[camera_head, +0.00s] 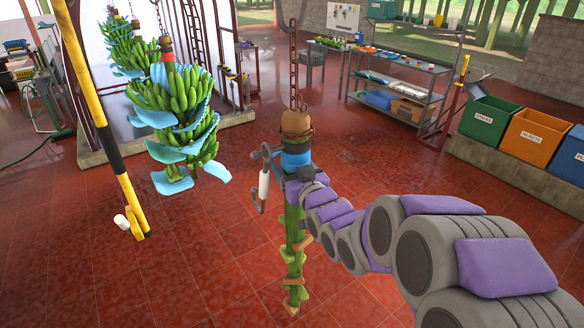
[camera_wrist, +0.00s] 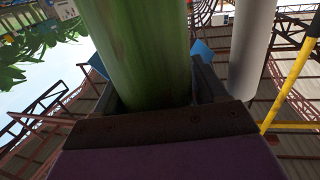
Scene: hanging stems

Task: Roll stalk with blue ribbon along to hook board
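The stalk (camera_head: 293,222) hangs upright from a chain in the middle of the head view, bare green with brown and green stubs low down. A blue ribbon (camera_head: 296,160) wraps it near the top, below a brown crown. My gripper (camera_head: 291,184) is at the stalk just under the ribbon. In the wrist view the green stalk (camera_wrist: 143,50) fills the space between my fingers (camera_wrist: 150,95), which appear closed against both sides; the fingertips are partly hidden. A pale board with small items (camera_head: 343,17), perhaps the hook board, stands at the back.
Banana bunches with blue sheets (camera_head: 178,110) hang at left, near a yellow-black pole (camera_head: 100,115). A white cylinder (camera_head: 264,186) on a grey bracket is beside the stalk. A shelf rack (camera_head: 398,82) and bins (camera_head: 490,120) stand right. Red floor between is clear.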

